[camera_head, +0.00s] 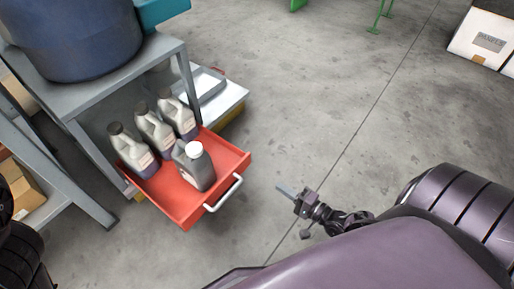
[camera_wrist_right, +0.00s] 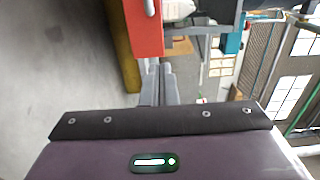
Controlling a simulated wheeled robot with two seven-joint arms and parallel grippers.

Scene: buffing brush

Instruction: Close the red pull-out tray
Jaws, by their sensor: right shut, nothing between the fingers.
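The red pull-out tray (camera_head: 178,205) sticks out from under a grey metal bench, with a white bar handle (camera_head: 223,192) on its front. Several bottles (camera_head: 155,130) stand in it, including a dark grey one with a white cap (camera_head: 194,165) near the front. My right gripper (camera_head: 284,189) is shut and empty, to the right of the handle and apart from it. In the right wrist view, my fingers (camera_wrist_right: 158,80) are together, below the red tray (camera_wrist_right: 144,38) in the picture, and part of the handle (camera_wrist_right: 150,7) shows. My left gripper is not in view.
The grey bench (camera_head: 180,47) carries a large blue drum (camera_head: 75,40). A white-topped low unit (camera_head: 222,100) stands behind the tray. The concrete floor right of the tray is open. A white box (camera_head: 485,38) stands far right.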

